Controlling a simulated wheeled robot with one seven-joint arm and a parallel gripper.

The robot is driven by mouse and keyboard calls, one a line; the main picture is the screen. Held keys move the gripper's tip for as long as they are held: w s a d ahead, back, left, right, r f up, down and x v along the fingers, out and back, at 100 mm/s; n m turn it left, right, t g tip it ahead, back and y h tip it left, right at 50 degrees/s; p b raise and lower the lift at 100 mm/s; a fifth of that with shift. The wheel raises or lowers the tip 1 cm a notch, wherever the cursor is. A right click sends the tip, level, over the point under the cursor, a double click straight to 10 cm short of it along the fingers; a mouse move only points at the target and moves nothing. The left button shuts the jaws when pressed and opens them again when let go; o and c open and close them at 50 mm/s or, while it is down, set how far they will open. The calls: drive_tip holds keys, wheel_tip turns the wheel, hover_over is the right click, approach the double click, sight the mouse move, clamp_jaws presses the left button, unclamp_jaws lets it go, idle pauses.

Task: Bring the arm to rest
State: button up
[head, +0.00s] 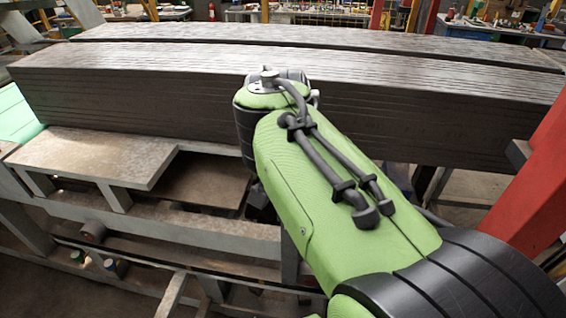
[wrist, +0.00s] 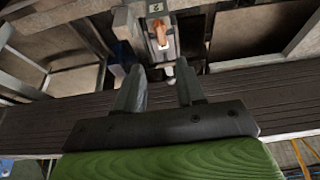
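My green arm reaches from the lower right to the middle of the head view, towards the dark wooden beams. My gripper is hidden behind the arm's end there. In the wrist view my gripper (wrist: 159,84) shows two grey fingers standing apart, with nothing held between them. Beyond the fingertips is a grey upright part with a small orange-brown piece (wrist: 159,32) in it; I cannot tell whether this is the hollow brick.
Large dark beams (head: 130,95) lie across the head view, close to the arm's end. A grey metal frame with a flat plate (head: 95,155) stands below at left. A red post (head: 535,185) rises at right. Cluttered workbenches (head: 490,35) are at the back.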

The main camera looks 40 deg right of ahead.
drive_tip(key=shift+s+a+r, duration=0.1)
drive_tip(key=shift+r, duration=0.2)
drive_tip(key=s+a+f+n+t+y, duration=0.1)
drive_tip(key=s+a+f+n, duration=0.2)
drive_tip(key=a+n, duration=0.2)
drive_tip(key=s+a+f+n+t+y, duration=0.2)
drive_tip(key=s+a+f+n, duration=0.1)
drive_tip(key=a, duration=0.6)
drive_tip(key=s+n, duration=0.1)
drive_tip(key=n, duration=0.1)
drive_tip(key=shift+a+f+n+y, duration=0.2)
drive_tip(key=shift+a+n+y, duration=0.1)
drive_tip(key=shift+a, duration=0.05)
